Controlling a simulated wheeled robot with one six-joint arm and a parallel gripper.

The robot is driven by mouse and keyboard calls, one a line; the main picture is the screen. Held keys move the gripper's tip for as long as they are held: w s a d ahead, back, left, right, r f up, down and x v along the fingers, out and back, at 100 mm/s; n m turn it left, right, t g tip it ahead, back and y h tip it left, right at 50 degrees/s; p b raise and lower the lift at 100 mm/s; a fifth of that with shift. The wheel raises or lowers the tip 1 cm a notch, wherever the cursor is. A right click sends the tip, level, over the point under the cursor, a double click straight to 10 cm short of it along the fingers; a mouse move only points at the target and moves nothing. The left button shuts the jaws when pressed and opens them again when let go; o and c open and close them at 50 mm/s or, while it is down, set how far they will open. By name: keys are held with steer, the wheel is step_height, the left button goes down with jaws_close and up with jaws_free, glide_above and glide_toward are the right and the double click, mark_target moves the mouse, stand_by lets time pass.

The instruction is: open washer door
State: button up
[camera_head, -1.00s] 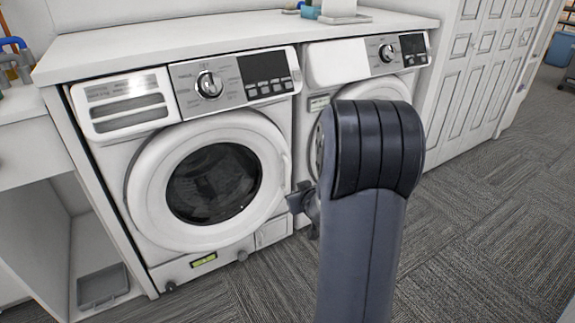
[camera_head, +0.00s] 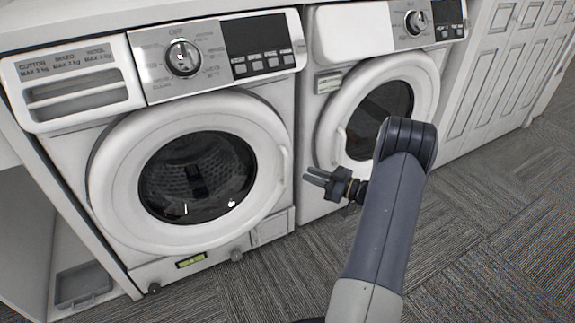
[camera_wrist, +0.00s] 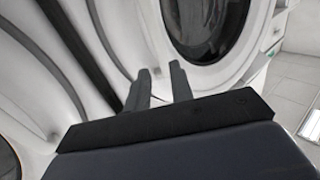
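Two white front-loading machines stand side by side, each with a round door that appears shut. The left machine's door (camera_head: 112,185) has a dark window showing a drum, with a curved handle at its right rim. The right machine's door (camera_head: 424,98) is partly hidden by my arm and has a handle at its left rim. My gripper (camera_head: 307,174) is in front of the gap between the machines, with its fingers pointing left towards the left door's handle side. In the wrist view my gripper (camera_wrist: 158,74) has its two fingers apart, with nothing held between them.
Control panels with knobs (camera_head: 183,57) run along the tops of the machines. A grey tray (camera_head: 84,284) lies in an open recess at the left. White panelled doors (camera_head: 494,60) stand at the right. The carpet tile floor (camera_head: 480,220) is clear in front.

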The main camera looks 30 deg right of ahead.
steer(key=b, duration=0.2)
glide_above(287, 182)
steer(key=w, duration=0.1)
steer(key=shift+d, duration=0.15)
jaws_close()
